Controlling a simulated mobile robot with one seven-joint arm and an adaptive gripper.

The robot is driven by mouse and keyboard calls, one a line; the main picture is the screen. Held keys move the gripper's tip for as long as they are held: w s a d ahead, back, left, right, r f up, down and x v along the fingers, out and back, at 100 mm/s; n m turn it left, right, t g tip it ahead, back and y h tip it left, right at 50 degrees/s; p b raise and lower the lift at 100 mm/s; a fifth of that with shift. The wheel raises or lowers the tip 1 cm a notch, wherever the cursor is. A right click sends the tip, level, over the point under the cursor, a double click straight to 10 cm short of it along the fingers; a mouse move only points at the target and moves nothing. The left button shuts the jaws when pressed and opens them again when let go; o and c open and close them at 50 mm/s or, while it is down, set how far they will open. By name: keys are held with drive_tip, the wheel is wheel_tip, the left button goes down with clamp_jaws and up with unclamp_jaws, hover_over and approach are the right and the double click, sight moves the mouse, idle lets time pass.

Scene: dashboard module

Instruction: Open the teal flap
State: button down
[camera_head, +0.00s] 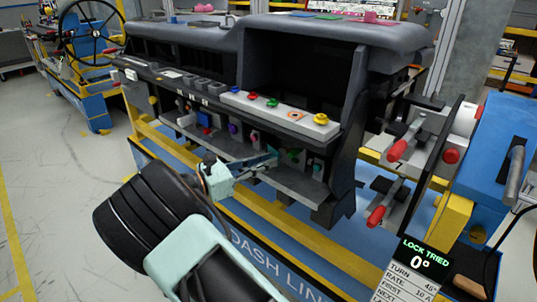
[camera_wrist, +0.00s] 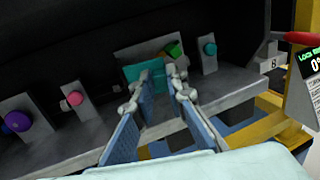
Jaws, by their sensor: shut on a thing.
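The teal flap (camera_wrist: 150,70) sits on a grey plate low in the dashboard module, in the upper middle of the wrist view. My gripper (camera_wrist: 160,85) reaches into the lower opening, with its blue fingers on either side of the flap's lower part. It is shut on the flap, and the fingertips hide part of it. In the head view my gripper (camera_head: 268,163) is at the lower shelf of the module, and the flap is small and mostly hidden there.
A green block (camera_wrist: 174,50) shows just right of the flap. A teal knob (camera_wrist: 210,48) is farther right, with pink (camera_wrist: 75,98) and purple (camera_wrist: 17,121) knobs to the left. A grey ledge (camera_wrist: 235,88) runs below them. Red-handled levers (camera_head: 398,150) stand right of the module.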

drive_tip(key=shift+w+a+f+m+g+h+p, duration=0.15)
drive_tip(key=shift+a+m+g+h, duration=0.2)
drive_tip(key=shift+m+g, duration=0.35)
drive_tip(key=shift+s+a+r+m+g+h+p, duration=0.1)
drive_tip(key=shift+a+m+g+h, duration=0.25)
drive_tip(key=shift+g, duration=0.55)
drive_tip(key=shift+w+a+f+m+g+h+p, duration=0.1)
drive_tip(key=shift+a+m+g+h+p, duration=0.1)
drive_tip(key=shift+m+g+h, duration=0.45)
drive_tip(key=shift+w+a+m+g, duration=0.1)
drive_tip(key=shift+a+m+g, duration=0.15)
drive_tip(key=shift+m+g, duration=0.45)
drive_tip(key=c, duration=1.9)
unclamp_jaws()
drive_tip(key=shift+c, duration=0.2)
drive_tip(key=shift+d+r+n+t+y, duration=0.2)
drive_tip(key=shift+d+n+t+y, duration=0.1)
drive_tip(key=shift+n+t, duration=0.6)
drive_tip(key=shift+s+d, duration=0.1)
drive_tip(key=shift+s, duration=0.1)
